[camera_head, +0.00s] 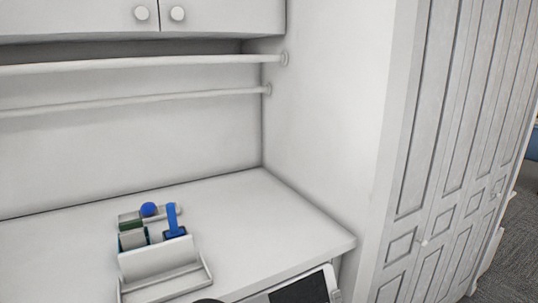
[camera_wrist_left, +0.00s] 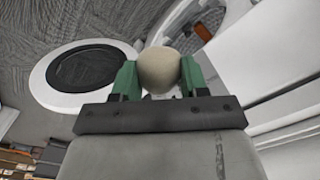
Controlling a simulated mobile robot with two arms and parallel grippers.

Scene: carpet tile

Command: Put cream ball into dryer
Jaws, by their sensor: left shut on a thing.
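The cream ball (camera_wrist_left: 159,70) is held between the green fingers of my left gripper (camera_wrist_left: 158,78) in the left wrist view. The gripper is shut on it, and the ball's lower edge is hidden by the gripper. A white round frame with a dark disc (camera_wrist_left: 85,68), looking like a dryer or washer door, lies to the left of the ball. A second white rounded rim (camera_wrist_left: 178,22) curves behind the ball at upper right. I cannot tell which of these belongs to the dryer. My right gripper shows in neither view.
In the head view a white counter (camera_head: 258,222) holds a caddy (camera_head: 160,259) with a blue-handled item (camera_head: 172,217) and a blue ball-shaped item (camera_head: 149,209). A white appliance with a dark panel (camera_head: 300,290) is below the counter. Closet doors (camera_head: 445,150) stand at right.

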